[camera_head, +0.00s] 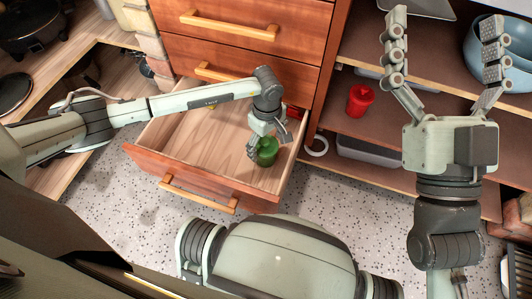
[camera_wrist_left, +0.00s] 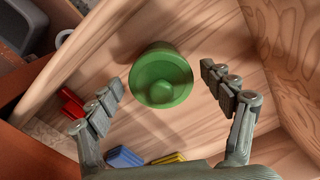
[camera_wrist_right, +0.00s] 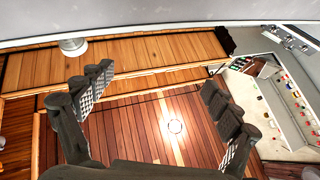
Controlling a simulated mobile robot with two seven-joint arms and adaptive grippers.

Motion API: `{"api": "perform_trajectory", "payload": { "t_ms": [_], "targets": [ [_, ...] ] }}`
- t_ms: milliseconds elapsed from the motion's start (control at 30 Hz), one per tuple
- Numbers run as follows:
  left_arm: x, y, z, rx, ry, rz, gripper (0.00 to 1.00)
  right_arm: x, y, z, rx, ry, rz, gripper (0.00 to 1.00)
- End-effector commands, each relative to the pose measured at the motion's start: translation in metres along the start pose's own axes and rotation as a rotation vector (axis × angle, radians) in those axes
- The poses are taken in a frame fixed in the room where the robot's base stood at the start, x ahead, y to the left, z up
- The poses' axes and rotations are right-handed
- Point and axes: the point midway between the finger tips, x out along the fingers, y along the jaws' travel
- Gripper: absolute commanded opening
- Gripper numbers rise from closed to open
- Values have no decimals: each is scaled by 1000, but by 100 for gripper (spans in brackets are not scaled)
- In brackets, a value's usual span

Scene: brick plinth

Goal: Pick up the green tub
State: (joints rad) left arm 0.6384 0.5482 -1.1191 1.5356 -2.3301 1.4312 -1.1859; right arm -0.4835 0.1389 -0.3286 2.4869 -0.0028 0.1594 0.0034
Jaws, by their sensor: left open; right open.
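The green tub (camera_head: 266,152) has a round lid with a knob. It stands inside the open wooden drawer (camera_head: 205,150), near the drawer's right front corner. In the left wrist view the green tub (camera_wrist_left: 161,68) lies between and just beyond the fingertips of my left gripper (camera_wrist_left: 161,78). My left gripper (camera_head: 266,140) is open and reaches down over the tub in the head view, partly hiding it. One finger is on each side, with gaps visible. My right gripper (camera_head: 444,20) is open and empty, raised in front of the shelves at the right.
A red lidded pot (camera_head: 360,99) stands on the shelf right of the drawer. Red (camera_wrist_left: 72,103), blue (camera_wrist_left: 123,157) and yellow (camera_wrist_left: 168,158) items lie in the drawer. A blue bowl (camera_head: 512,45) sits on the upper shelf.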

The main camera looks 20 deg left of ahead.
Motion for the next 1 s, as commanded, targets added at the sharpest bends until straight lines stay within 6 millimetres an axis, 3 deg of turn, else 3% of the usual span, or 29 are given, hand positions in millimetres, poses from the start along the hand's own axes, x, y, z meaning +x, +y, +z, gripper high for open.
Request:
{"api": "perform_trajectory", "payload": {
  "t_ms": [400,700,1000],
  "targets": [
    [57,-1,0,-2,-3,-1,81,-4,4,-24,-11,173,3,90],
    [62,-1,-1,0,-1,1,81,-4,4,-28,-13,195,3,90],
    [61,-1,-1,0,-1,0,45,-4,4,-28,-13,193,3,90]
  ]
}}
